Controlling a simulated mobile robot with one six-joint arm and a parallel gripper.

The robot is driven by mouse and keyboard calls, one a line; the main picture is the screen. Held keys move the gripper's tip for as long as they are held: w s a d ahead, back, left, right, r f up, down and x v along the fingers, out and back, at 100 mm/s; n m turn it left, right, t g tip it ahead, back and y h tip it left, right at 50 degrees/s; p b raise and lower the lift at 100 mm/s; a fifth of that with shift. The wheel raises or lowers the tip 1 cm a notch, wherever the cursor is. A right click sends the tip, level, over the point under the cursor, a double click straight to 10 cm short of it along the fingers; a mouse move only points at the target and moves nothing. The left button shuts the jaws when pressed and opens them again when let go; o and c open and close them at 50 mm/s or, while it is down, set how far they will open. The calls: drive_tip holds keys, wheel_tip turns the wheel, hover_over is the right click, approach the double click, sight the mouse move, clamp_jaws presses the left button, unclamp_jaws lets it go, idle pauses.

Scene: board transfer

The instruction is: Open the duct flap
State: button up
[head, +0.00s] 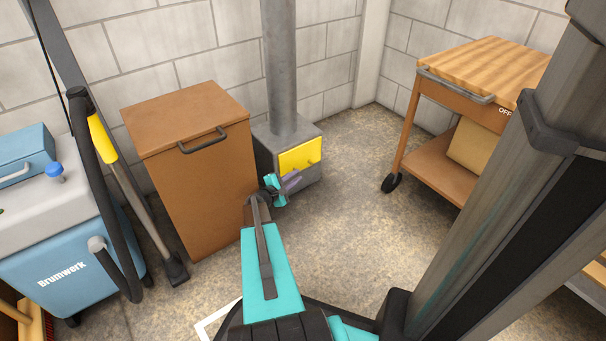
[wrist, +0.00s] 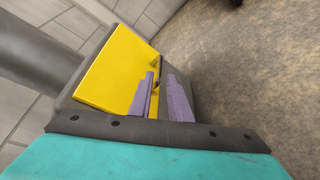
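The duct flap (head: 297,156) is a yellow panel on the front of a grey box at the foot of a vertical pipe. It looks closed against the box, with a small handle near its right edge. In the wrist view the flap (wrist: 112,68) fills the upper left, and its handle (wrist: 155,60) shows just beyond my fingertips. My gripper (head: 292,180) is in front of the box, low and close to the flap. In the wrist view its two purple fingers (wrist: 161,76) stand apart with nothing clearly held between them. Whether they touch the flap cannot be told.
A brown cabinet (head: 200,175) stands close on the left of the box (head: 262,150). Farther left is a blue and grey Brumwerk machine (head: 70,250) with a hose and a yellow-banded tube. A wooden cart (head: 440,150) stands right. The floor between box and cart is clear.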

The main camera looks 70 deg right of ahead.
sight(303, 170)
drive_tip(key=shift+d, duration=0.2)
idle(0.3)
drive_tip(key=b+x, duration=0.2)
drive_tip(key=x, duration=0.4)
drive_tip(key=shift+f, duration=0.2)
drive_tip(key=shift+s+d+b, duration=0.2)
drive_tip(key=shift+d+b, duration=0.25)
drive_tip(key=shift+d, duration=0.1)
clamp_jaws()
